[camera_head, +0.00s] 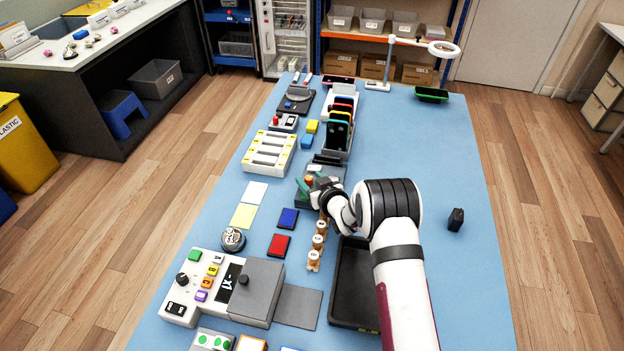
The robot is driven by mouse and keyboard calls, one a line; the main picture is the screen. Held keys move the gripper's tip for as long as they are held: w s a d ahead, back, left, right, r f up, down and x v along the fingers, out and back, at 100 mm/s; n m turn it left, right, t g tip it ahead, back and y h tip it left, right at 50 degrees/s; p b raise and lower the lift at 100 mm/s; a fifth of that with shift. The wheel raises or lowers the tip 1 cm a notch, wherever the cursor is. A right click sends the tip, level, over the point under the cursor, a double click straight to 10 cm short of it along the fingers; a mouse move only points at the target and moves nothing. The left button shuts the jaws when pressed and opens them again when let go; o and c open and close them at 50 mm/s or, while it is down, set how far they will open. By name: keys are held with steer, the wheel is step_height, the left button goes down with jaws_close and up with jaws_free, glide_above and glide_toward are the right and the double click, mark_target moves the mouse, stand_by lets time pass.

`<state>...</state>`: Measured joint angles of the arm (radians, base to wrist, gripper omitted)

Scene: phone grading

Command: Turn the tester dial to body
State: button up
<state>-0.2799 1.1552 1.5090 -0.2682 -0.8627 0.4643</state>
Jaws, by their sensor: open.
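A white tester-like unit (207,283) stands at the lower left of the table. A black round dial (182,280) sits on its left part; its pointer setting and labels are too small to read. I cannot tell for certain which knob is the tester dial. My gripper (304,186), with greenish fingers, is open above a grey device (312,200) at the table's middle, well away from the dial. My arm hides part of that device.
Wooden stamps (314,260) stand in a row beside a black tray (352,290). Red (279,245) and blue (288,218) pads lie between my gripper and the tester. A phone rack (340,125) stands farther back.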

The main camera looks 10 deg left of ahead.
step_height(320, 180, up, 4)
steer(key=shift+r, duration=0.1)
steer(key=s+d+r, duration=0.1)
steer(key=d+r, duration=0.5)
steer(key=d, duration=0.5)
steer(key=shift+s+d+r, duration=0.25)
steer(key=shift+s+r, duration=0.1)
steer(key=shift+r, duration=0.05)
steer(key=w+d+r+m+g+h, duration=0.1)
steer(key=w+d+r+m+h, duration=0.1)
steer(key=w+h, duration=0.45)
steer(key=s+a+r+n+g+y, duration=0.1)
steer(key=s+a+r+n+g, duration=0.1)
steer(key=s+a+g, duration=0.6)
steer(key=shift+t, duration=0.8)
steer(key=a+x, duration=0.1)
steer(key=x, duration=0.4)
steer(key=a+x, duration=0.1)
steer(key=x, duration=0.4)
steer(key=s+x, duration=0.1)
steer(key=x, duration=0.4)
steer(key=shift+w+a+f, duration=0.1)
steer(key=shift+w+a, duration=0.05)
steer(key=shift+a, duration=0.3)
